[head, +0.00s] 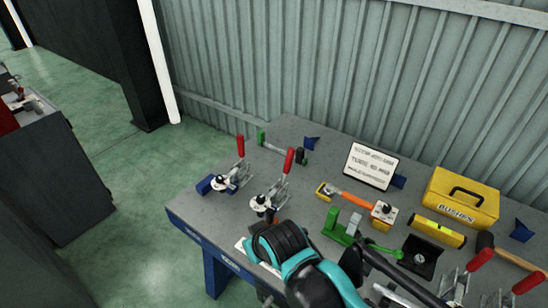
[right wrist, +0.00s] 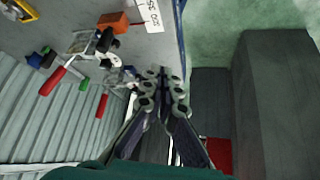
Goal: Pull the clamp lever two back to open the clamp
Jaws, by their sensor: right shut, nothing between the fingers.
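Two toggle clamps with red levers stand at the table's left end in the head view: a left clamp (head: 234,180) and one nearer the middle (head: 272,195). Both red levers stand up. In the right wrist view, one red lever (right wrist: 52,82) is at left and the other (right wrist: 102,105) is nearer my fingers. I cannot tell which is lever two. My right gripper (right wrist: 163,76) is shut and empty, its fingertips apart from both levers. In the head view my teal arm hides most of it. My left gripper is out of view.
More red-lever clamps (head: 456,286) stand at the table's right front. A green vise (head: 342,226), a yellow toolbox (head: 460,198), a level (head: 437,231) and a sign (head: 371,165) crowd the middle and right. Green floor (head: 120,190) lies open left of the table (head: 195,210).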

